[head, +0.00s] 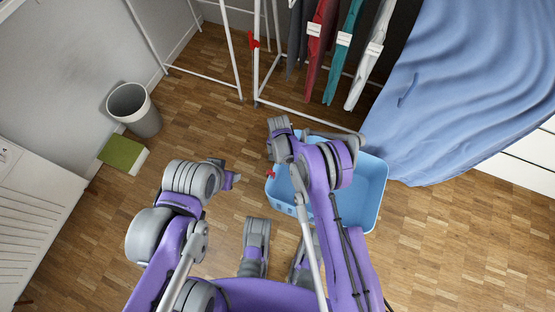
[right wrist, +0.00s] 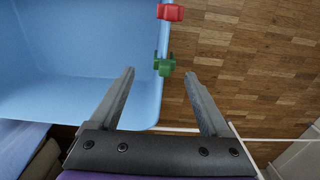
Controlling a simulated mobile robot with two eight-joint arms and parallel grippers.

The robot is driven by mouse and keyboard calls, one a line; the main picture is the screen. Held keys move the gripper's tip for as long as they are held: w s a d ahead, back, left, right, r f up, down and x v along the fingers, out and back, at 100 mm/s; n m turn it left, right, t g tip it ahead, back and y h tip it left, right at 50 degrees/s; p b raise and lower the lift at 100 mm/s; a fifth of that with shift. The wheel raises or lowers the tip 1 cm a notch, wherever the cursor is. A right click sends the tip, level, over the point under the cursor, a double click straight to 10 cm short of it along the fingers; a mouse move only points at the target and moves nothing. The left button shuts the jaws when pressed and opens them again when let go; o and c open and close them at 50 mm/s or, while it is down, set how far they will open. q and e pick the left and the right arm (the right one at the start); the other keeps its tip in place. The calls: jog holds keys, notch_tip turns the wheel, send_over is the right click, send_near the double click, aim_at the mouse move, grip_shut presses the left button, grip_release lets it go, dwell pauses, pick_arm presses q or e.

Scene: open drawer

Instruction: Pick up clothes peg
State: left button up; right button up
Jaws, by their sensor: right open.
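A green clothes peg (right wrist: 164,64) is clipped on the rim of the blue basket (right wrist: 85,95). A red clothes peg (right wrist: 170,12) sits further along the same rim. In the head view a red peg (head: 271,174) shows at the left edge of the basket (head: 369,190); the green one cannot be made out there. My right gripper (right wrist: 159,73) is open and empty, with the green peg appearing between its fingertips. Whether they touch it cannot be told. My left gripper (head: 233,180) is left of the basket, holding nothing visible; its jaw opening is unclear.
A drying rack (head: 233,55) with hanging clothes (head: 343,50) stands behind the basket, with a red peg (head: 253,41) on it. A bed with a blue cover (head: 465,85) is at right. A grey bin (head: 135,108) and green box (head: 122,153) stand left. Floor between is clear.

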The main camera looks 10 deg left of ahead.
jog(key=f, duration=0.3)
jog(key=f+b, duration=0.1)
jog(key=f, duration=0.1)
jog(key=shift+w+a+f, duration=0.2)
jog(key=shift+w+a, duration=0.05)
jog(key=shift+a, duration=0.05)
grip_shut()
